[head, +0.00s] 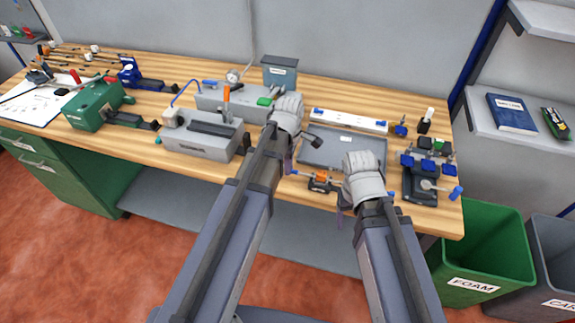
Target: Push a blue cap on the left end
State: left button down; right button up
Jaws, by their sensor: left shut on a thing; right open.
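My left gripper (288,166) is over the front part of the bench, left of the small black holder with an orange clamp (320,178). It is shut, and a small blue piece (295,172), which looks like a blue cap, shows at its fingertips. This piece is by the left end of a thin part in the holder; I cannot tell whether they touch. My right gripper (341,214) is open, at the bench's front edge right of the holder. Another blue bit (391,195) shows just right of my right gripper. My arms hide part of this area.
A grey tray (325,150) lies behind the holder, with a white strip (348,121) beyond it. A black fixture with blue knobs (424,172) stands to the right. Grey machines (200,140) and a green one (97,104) stand left. A green bin (490,240) is on the floor.

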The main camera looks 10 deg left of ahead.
pick_arm(q)
jog(key=shift+d, duration=0.75)
jog(key=shift+c, duration=2.4)
grip_release()
notch_tip(320, 180, up, 7)
jog(key=p, duration=0.7)
